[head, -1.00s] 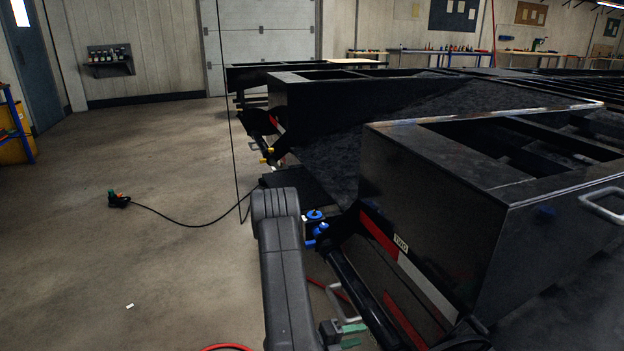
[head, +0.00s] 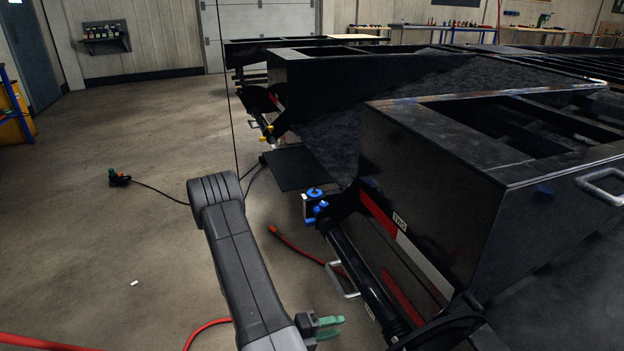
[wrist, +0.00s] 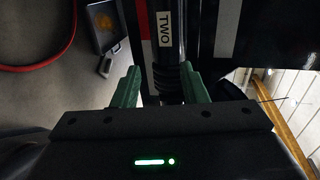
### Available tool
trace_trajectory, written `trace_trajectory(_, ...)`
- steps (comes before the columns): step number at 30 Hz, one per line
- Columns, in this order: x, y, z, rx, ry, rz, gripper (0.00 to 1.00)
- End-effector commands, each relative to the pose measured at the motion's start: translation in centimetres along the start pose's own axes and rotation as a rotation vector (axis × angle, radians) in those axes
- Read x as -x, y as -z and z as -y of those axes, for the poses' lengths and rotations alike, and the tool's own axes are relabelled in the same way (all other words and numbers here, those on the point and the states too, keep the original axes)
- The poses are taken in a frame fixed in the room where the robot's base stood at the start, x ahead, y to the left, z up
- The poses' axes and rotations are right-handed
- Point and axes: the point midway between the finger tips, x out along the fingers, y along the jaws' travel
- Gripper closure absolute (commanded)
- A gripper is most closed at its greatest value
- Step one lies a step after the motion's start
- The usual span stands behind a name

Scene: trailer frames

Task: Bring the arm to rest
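My arm (head: 235,265) reaches up from the bottom edge of the head view, bends at a grey elbow and comes back down. My gripper (head: 338,328) is at the lower middle, with its green fingers pointing right toward the trailer's front. In the wrist view my gripper (wrist: 160,72) has its two green fingers apart. A black part of the trailer shows in the gap between them; I cannot tell how far beyond the fingertips it is. I see nothing held.
The black trailer frame (head: 430,190), labelled TWO, fills the right side. A blue-capped coupling (head: 315,197), a grey handle (head: 342,283) and a red hose (head: 305,253) are close to the arm. A black cable plug (head: 119,179) lies on open floor at left.

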Motion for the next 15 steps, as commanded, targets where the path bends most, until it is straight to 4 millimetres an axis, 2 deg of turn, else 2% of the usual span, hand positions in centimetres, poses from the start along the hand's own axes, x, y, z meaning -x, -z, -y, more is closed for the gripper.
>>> trace_trajectory(6, 1.8, -0.1, 0.1, 0.001, -0.001, 0.003, 0.61)
trace_trajectory(15, 2.5, 0.0, 0.0, 0.0, 0.0, 0.0, 0.61)
